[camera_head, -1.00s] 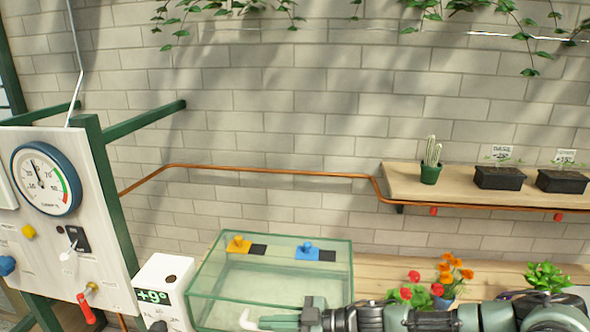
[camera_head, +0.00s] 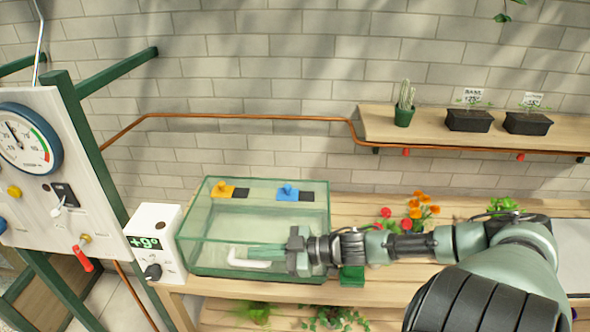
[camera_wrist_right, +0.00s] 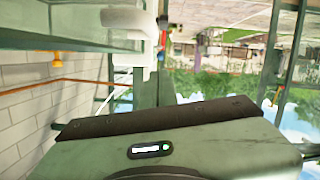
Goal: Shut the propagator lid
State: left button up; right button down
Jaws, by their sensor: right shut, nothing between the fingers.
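The propagator (camera_head: 186,250) is a clear glass box with green edges on the wooden bench in the head view. I cannot tell its lid from the other panes, nor how far open it is. A white bent handle (camera_head: 238,261) shows at its front. My right gripper (camera_head: 268,251) is at the front of the box, its fingers shut and empty, close to the handle. I cannot tell whether they touch it. The wrist view shows a white piece (camera_wrist_right: 130,22) near the fingers, probably the handle. My left gripper is not in view.
A white control box (camera_head: 152,240) reading +9° stands just left of the propagator. An orange clip (camera_head: 222,190) and a blue clip (camera_head: 287,192) show at its back. Flowers (camera_head: 421,211) stand to the right. A shelf (camera_head: 375,122) with pots hangs on the wall.

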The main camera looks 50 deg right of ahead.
jog(key=p+v, duration=0.2)
jog(key=v, duration=0.6)
jog(key=shift+d, duration=0.35)
jog(key=shift+s, duration=0.2)
